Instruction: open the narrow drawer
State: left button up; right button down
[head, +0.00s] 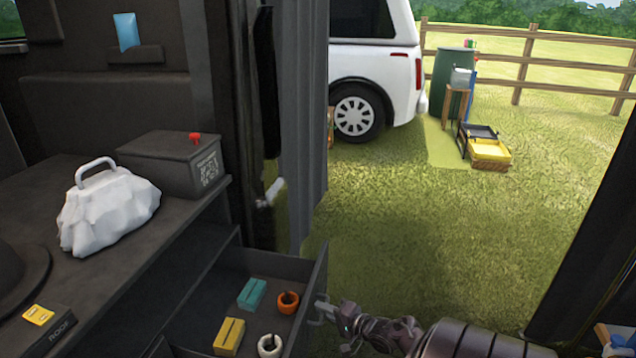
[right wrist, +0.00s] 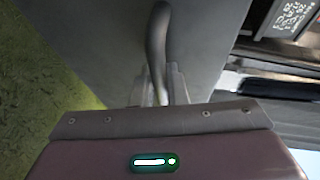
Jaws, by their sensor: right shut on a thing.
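The narrow drawer (head: 314,282) is pulled out from under the dark counter at the bottom of the head view. Inside lie a teal block (head: 252,294), an orange ring (head: 288,301), a yellow block (head: 229,337) and a white ring (head: 270,346). My right gripper (head: 324,311) is at the outer side of the drawer's front panel. In the right wrist view, it (right wrist: 160,88) is shut on the dark curved handle (right wrist: 158,38) of the grey front panel (right wrist: 100,35). My left gripper is not in view.
On the counter stand a white bag (head: 108,212), a dark box with a red knob (head: 172,164) and a small box with a yellow top (head: 38,325). Open grass (head: 420,220) lies to the right.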

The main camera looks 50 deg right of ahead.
jog(key=shift+s+f, duration=0.1)
jog(key=shift+s, duration=0.15)
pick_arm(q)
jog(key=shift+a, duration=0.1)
pick_arm(e)
jog(key=c, duration=1.7)
grip_release()
jog(key=shift+c, duration=0.2)
